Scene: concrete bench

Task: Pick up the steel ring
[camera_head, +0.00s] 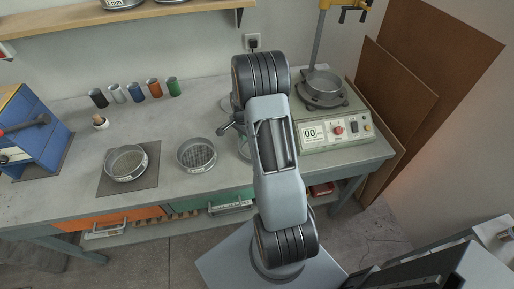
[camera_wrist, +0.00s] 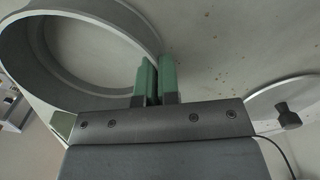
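The steel ring (camera_head: 197,163) is a round grey band, open in the middle, at the centre of the bench. It fills the upper left of the wrist view (camera_wrist: 32,80). My gripper (camera_wrist: 157,72) has two green fingers close together at the ring's right side. The ring's wall runs in between them, with one finger inside the ring and one outside, and they look closed on it. In the head view my gripper (camera_head: 222,128) is small and partly hidden by my arm. I cannot tell whether the ring is clear of the bench.
A sieve (camera_head: 126,175) stands on a dark mat to the left. A round lid with a black knob (camera_wrist: 286,118) lies right of my gripper. Several coloured cups (camera_head: 135,92) line the back, and a scale-like machine (camera_head: 335,132) stands at right. A blue box (camera_head: 38,130) is far left.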

